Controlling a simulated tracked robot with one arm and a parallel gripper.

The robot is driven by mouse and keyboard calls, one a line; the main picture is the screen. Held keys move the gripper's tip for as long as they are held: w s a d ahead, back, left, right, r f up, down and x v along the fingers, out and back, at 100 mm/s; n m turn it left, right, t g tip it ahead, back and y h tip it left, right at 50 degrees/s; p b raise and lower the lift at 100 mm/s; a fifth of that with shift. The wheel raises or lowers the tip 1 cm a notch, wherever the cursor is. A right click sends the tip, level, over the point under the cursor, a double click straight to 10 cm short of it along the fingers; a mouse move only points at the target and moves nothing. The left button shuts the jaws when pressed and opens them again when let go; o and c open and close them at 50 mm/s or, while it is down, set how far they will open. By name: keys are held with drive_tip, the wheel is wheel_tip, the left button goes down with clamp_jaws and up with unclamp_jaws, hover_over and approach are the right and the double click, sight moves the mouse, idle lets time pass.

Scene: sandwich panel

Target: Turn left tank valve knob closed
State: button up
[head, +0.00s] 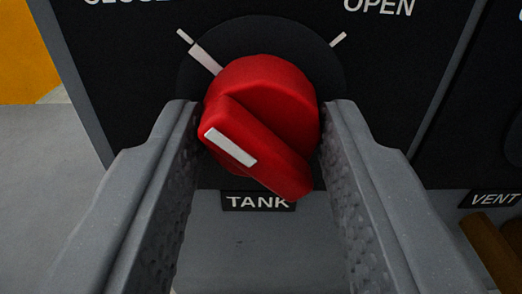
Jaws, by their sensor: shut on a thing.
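The red tank valve knob (275,125) is in the middle of the head view, above a "TANK" label (257,202). Its raised grip slants from upper left to lower right, with a white stripe (230,147) at the upper-left end. A white pointer bar (206,60) behind the knob points up-left, close to the tick (185,36) under the partly cut-off "CLOSED" text (128,2). My gripper (262,112) has one finger on each side of the knob and is shut on it. The finger sides hide parts of the panel.
An "OPEN" label (379,6) and its tick (338,40) are at upper right. A "VENT" label (494,199) and a brown part (492,245) are at lower right. An orange surface (25,50) shows at upper left. The grey area at the left looks clear.

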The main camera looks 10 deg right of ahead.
drive_tip(key=shift+f, duration=0.2)
drive_tip(key=o, duration=1)
drive_tip(key=shift+r, duration=0.1)
drive_tip(key=s+a, duration=0.2)
drive_tip(key=s, duration=1.1)
drive_tip(key=shift+s+a+b, duration=0.25)
drive_tip(key=shift+a+b, duration=0.05)
drive_tip(key=shift+w, duration=0.1)
